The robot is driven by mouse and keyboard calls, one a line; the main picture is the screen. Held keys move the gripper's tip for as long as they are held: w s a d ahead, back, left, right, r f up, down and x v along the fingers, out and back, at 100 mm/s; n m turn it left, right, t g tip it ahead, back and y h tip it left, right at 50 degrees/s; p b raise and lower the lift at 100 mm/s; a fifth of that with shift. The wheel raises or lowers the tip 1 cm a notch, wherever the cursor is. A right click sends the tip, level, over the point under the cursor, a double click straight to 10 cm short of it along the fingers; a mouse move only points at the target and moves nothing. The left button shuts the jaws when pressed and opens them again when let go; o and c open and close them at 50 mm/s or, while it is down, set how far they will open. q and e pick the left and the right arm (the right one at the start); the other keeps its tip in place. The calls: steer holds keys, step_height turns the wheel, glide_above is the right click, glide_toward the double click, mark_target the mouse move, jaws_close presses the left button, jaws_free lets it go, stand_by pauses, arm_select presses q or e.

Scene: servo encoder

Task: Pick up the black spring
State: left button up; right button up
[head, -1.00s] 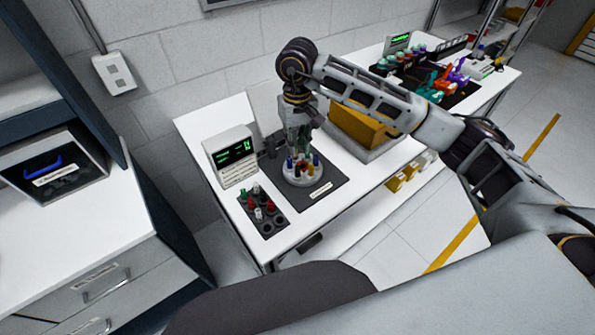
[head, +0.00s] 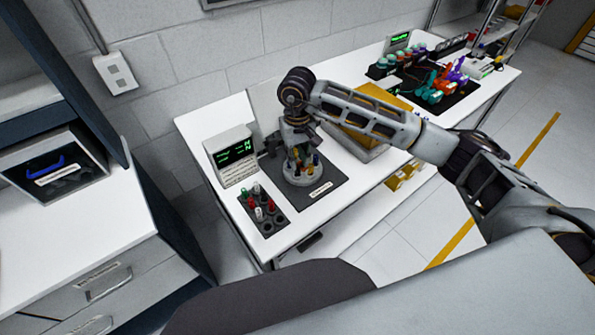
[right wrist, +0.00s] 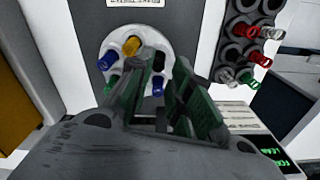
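A round white holder (head: 300,178) stands on a dark mat (head: 322,196) and carries several coloured springs. In the right wrist view the holder (right wrist: 112,48) shows yellow, blue and green springs. In the head view the right gripper (head: 300,152) covers part of the springs. My left gripper is not in view.
A dark rack (head: 262,212) with red and white springs and empty holes lies beside the mat. A grey display box (head: 232,157) stands behind it. A yellow-topped bin (head: 374,110) is right of the holder. Coloured parts (head: 440,82) stand farther right.

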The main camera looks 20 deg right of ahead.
mark_target(297, 171)
steer(key=shift+w+f+p, duration=0.2)
steer(key=shift+f+p, duration=0.4)
steer(key=shift+f, duration=2)
jaws_close()
